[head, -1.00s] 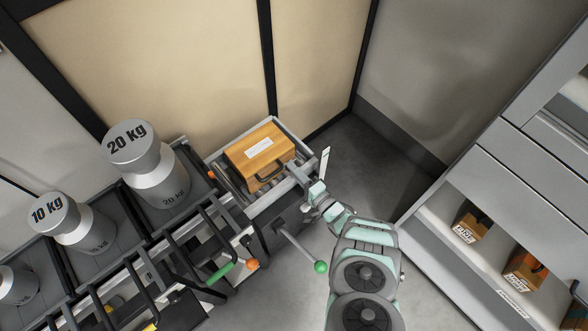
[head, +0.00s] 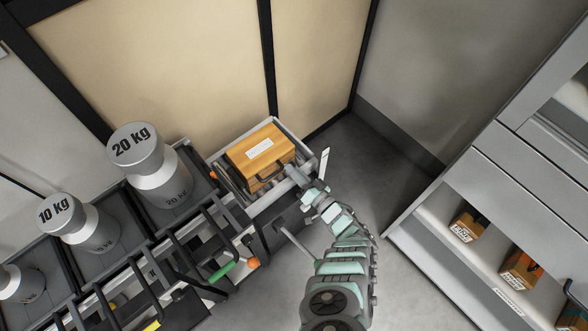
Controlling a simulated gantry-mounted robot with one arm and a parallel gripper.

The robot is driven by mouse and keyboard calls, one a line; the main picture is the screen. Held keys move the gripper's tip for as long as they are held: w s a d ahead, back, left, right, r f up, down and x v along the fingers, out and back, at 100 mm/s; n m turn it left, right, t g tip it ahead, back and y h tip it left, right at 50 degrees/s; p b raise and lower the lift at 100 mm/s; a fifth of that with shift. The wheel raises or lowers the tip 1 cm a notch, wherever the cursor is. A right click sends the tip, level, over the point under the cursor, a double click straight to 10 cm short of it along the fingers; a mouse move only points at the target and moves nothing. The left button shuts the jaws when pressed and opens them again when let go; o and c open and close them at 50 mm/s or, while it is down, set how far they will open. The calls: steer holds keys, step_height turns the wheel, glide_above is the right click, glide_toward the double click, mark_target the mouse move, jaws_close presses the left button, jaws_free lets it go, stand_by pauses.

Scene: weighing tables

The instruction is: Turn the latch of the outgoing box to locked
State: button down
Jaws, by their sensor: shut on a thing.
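The outgoing box (head: 262,148) is a wooden case with a white label and a dark handle (head: 270,174) on its front. It lies in a grey metal tray (head: 284,126) at the end of the row of weighing tables. My gripper (head: 292,171) is at the front right corner of the box, its fingers closed at the box's front face. The latch cannot be made out; the fingers cover that spot, and what they grip is too small to tell.
A 20 kg weight (head: 152,165) and a 10 kg weight (head: 80,222) stand on tables to the left. A green-ended lever (head: 222,271) and an orange knob (head: 253,263) stick out in front. Shelves with small boxes (head: 468,225) stand at right. Grey floor lies between.

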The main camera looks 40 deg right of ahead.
steer(key=n, duration=0.3)
steer(key=shift+n, duration=0.4)
steer(key=shift+n+b, duration=0.9)
steer(key=shift+n, duration=1.3)
steer(key=shift+r, duration=0.1)
steer(key=c, duration=1.7)
jaws_free()
steer(key=shift+d, duration=0.1)
steer(key=s+p, duration=0.1)
steer(key=s, duration=0.2)
steer(key=s+p, duration=0.1)
steer(key=s, duration=0.3)
steer(key=s+a+p, duration=0.1)
steer(key=s, duration=0.2)
steer(key=shift+s, duration=0.4)
